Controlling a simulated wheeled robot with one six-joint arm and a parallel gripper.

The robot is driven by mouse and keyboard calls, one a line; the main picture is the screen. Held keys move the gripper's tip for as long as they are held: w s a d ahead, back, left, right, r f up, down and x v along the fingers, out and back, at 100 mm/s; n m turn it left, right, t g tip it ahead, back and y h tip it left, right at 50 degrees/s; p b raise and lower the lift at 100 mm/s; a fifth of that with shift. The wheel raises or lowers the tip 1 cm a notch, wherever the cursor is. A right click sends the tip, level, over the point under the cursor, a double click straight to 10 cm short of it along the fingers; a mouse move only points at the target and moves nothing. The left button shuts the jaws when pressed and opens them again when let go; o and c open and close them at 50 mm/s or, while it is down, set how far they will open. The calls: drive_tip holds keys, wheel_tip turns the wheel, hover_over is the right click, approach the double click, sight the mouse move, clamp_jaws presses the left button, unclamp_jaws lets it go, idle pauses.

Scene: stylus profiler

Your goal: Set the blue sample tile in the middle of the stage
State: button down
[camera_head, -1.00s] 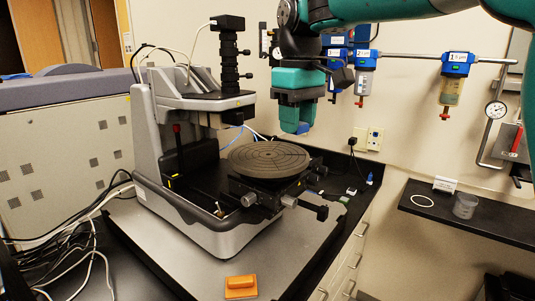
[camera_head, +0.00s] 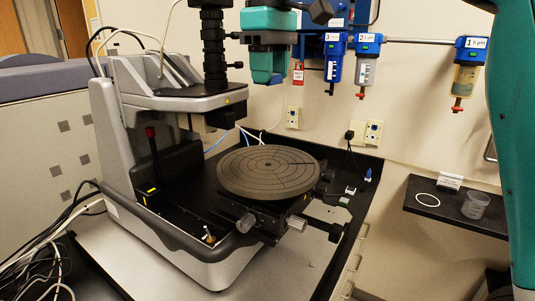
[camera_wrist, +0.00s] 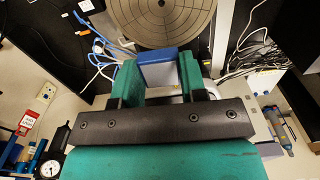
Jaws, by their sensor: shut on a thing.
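The blue sample tile (camera_wrist: 158,68) is held on edge between the two green fingers of my gripper (camera_wrist: 159,78) in the wrist view. In the head view, my gripper (camera_head: 268,79) points down and hangs in the air above the stage, and the tile is hard to make out there. The stage (camera_head: 268,172) is a round dark grey plate with engraved rings and cross lines. Its top is bare. The stage also shows in the wrist view (camera_wrist: 170,22), cut off by the top edge, with the tile apart from it.
The profiler's grey body (camera_head: 170,100) and its black optics column (camera_head: 214,50) stand left of my gripper. Blue-topped filters (camera_head: 369,45) hang on the wall to the right. A black shelf (camera_head: 450,207) holds a clear cup (camera_head: 475,206) and white ring (camera_head: 427,200).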

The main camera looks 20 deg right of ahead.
wheel_tip(320, 180, down, 16)
drive_tip(key=shift+a+r+p, duration=0.1)
drive_tip(key=shift+a+p, duration=0.05)
drive_tip(key=shift+p, duration=0.8)
drive_tip(key=c, duration=0.7)
unclamp_jaws()
drive_tip(key=shift+o, duration=0.2)
wheel_tip(320, 180, up, 12)
drive_tip(key=b, duration=0.2)
drive_tip(key=s+a+f+y, duration=0.2)
drive_tip(key=s+f, duration=0.5)
drive_tip(key=s, duration=0.5)
drive_tip(key=s+a+f+y, duration=0.2)
drive_tip(key=s+f, duration=0.6)
drive_tip(key=s, duration=0.4)
drive_tip(key=shift+s+a+f, duration=0.25)
drive_tip(key=shift+s+f, duration=0.05)
drive_tip(key=shift+s, duration=0.05)
